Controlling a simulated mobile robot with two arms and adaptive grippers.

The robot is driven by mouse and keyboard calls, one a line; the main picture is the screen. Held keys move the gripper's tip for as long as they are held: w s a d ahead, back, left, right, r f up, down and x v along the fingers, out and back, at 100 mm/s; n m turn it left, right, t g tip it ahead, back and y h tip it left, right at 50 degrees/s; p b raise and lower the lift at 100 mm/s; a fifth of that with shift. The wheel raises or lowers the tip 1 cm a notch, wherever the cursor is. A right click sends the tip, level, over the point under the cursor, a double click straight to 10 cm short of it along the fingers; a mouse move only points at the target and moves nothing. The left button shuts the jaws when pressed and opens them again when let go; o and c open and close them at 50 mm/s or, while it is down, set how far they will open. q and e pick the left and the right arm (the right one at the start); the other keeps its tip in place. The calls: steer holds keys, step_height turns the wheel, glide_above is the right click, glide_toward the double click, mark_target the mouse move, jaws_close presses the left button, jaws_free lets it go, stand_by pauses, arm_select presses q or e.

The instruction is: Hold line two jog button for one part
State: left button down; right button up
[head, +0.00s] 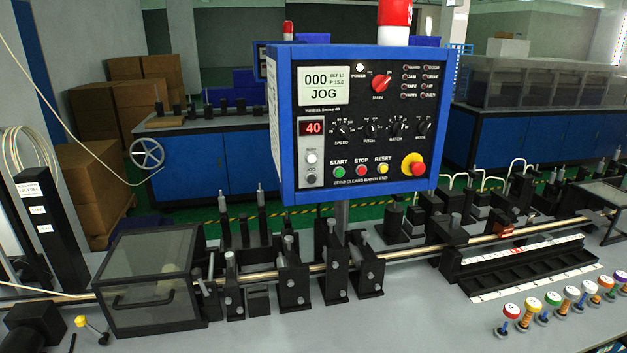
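A control panel (335,120) with a blue frame and black face hangs above the line in the head view. Its screen (323,87) reads 000 and JOG, and a red display (312,128) reads 40. A dark button (311,180) sits at its lower left under a small label that seems to read JOG. A white button (311,157) is just above it. Green start, red stop and yellow reset buttons (383,168) are to the right. Whether this panel belongs to line two cannot be told. Neither gripper is in view.
A red emergency knob (413,165) is at the panel's lower right. Below runs a steel rod line with black clamps and a clear-sided box (150,280). Several coloured-top knobs (511,311) stand at the front right. The front middle of the table (400,325) is clear.

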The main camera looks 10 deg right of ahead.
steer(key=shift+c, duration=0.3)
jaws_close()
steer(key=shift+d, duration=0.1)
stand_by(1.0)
